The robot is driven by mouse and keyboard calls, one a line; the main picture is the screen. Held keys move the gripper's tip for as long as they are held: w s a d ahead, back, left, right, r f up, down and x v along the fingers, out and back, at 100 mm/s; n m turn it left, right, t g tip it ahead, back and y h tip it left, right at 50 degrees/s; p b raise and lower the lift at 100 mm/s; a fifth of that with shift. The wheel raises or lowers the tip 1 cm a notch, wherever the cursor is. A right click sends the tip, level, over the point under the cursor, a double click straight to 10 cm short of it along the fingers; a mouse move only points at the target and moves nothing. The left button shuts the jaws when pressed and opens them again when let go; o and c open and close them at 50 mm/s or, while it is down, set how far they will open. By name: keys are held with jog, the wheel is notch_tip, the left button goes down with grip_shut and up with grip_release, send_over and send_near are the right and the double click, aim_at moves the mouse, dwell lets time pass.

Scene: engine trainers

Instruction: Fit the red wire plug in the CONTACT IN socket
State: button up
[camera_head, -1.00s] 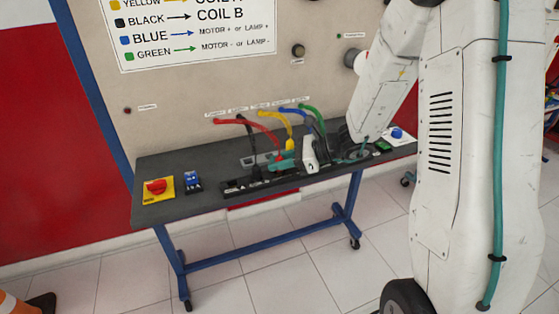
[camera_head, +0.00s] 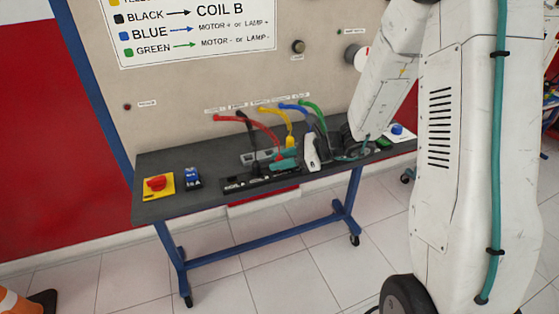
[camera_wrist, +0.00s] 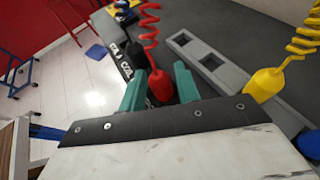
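The red plug (camera_wrist: 160,88) is between the two teal fingers of my gripper (camera_wrist: 160,90) in the wrist view, with both fingers against its sides. Its coiled red wire (camera_wrist: 150,28) rises from it. In the head view, my gripper (camera_head: 284,160) is low over the middle of the table, and the red wire (camera_head: 248,121) runs from the panel down to it; the plug is largely hidden there. The plug's tip is hidden. A black socket strip (camera_head: 258,184) marked COIL A and COIL B lies beside the gripper. I cannot make out a CONTACT IN label.
A grey block (camera_wrist: 188,41) with square openings is right of the red plug. The yellow plug (camera_wrist: 264,86) stands beside it, with a blue plug (camera_wrist: 309,143) nearer. A red knob on a yellow base (camera_head: 157,186) and a blue part (camera_head: 192,179) sit at the table's left.

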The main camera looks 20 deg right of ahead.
jog(key=shift+r+v, duration=0.2)
jog(key=shift+v, duration=0.9)
jog(key=shift+r+v, duration=0.25)
jog(key=shift+v, duration=0.85)
jog(key=shift+w+a, duration=0.1)
jog(key=shift+a, duration=0.05)
jog(key=shift+r, duration=2.65)
jog(key=o, duration=0.6)
jog(key=shift+v, duration=3.9)
